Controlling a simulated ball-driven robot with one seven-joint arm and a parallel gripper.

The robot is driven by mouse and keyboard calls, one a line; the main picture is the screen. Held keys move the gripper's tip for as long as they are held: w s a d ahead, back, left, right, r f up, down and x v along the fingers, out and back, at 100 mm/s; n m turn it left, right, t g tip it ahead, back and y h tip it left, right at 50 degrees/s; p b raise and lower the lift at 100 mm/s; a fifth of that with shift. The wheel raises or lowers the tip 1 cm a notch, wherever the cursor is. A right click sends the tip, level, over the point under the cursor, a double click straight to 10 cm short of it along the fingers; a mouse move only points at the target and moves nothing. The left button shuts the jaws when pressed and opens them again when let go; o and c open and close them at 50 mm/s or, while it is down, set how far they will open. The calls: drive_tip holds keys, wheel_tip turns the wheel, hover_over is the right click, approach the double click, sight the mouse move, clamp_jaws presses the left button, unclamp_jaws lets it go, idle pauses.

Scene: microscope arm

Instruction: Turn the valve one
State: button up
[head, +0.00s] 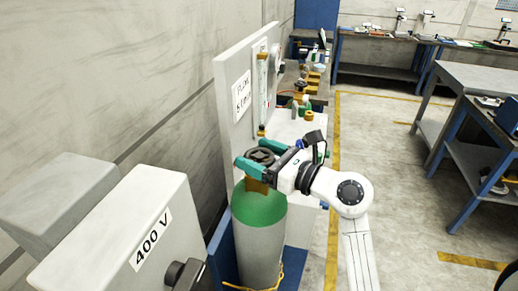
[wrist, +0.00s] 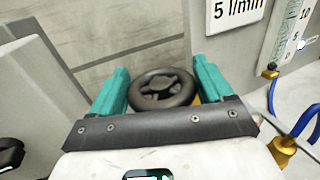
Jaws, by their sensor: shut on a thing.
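The valve is a dark round handwheel (head: 261,155) on a brass stem on top of a gas cylinder (head: 260,240) with a green shoulder and grey body. My gripper (head: 253,152) reaches in from the right, its teal fingers on either side of the wheel. In the wrist view, the handwheel (wrist: 162,90) with its spokes sits between the two teal fingers of my gripper (wrist: 160,70), which is shut on its rim. The wheel's near edge is partly covered by the dark gripper plate. No "one" marking on the valve can be made out.
A grey cabinet labelled 400 V (head: 130,235) stands at the front left. An upright panel with a flow label (head: 241,92) rises behind the cylinder, with a flow tube and brass fittings beside it. Workbenches (head: 470,100) stand at the right; the floor between is clear.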

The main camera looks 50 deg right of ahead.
drive_tip(key=m+h+p, duration=0.2)
drive_tip(key=h+p, duration=0.2)
drive_tip(key=shift+a+r+m+g, duration=0.1)
drive_tip(key=shift+r+m+g, duration=0.2)
drive_tip(key=shift+r+m, duration=0.1)
drive_tip(key=m+h+p, duration=0.1)
drive_tip(key=h, duration=0.1)
drive_tip(key=m+g+h+p, duration=0.1)
drive_tip(key=h, duration=0.1)
drive_tip(key=m+g+h+p, duration=0.1)
drive_tip(key=p, duration=0.1)
drive_tip(key=shift+d+f+m+h, duration=0.2)
drive_tip(key=shift+f+m+h, duration=0.1)
drive_tip(key=shift+m+h, duration=0.1)
drive_tip(key=shift+f+m+g+h+p, duration=0.15)
drive_tip(key=shift+m+g+h+p, duration=0.3)
drive_tip(key=shift+m+g+h, duration=1.55)
drive_tip(key=shift+a+m+g+h, duration=0.1)
drive_tip(key=shift+m+g+h, duration=0.7)
drive_tip(key=shift+g, duration=0.45)
drive_tip(key=shift+m+g+h, duration=0.7)
drive_tip(key=shift+m+g, duration=0.1)
drive_tip(key=shift+g, duration=0.75)
drive_tip(key=o, duration=1)
drive_tip(key=shift+c, duration=0.2)
drive_tip(key=b+v, duration=0.2)
drive_tip(key=v, duration=0.8)
drive_tip(key=shift+a+b, duration=0.3)
drive_tip(key=shift+a, duration=0.05)
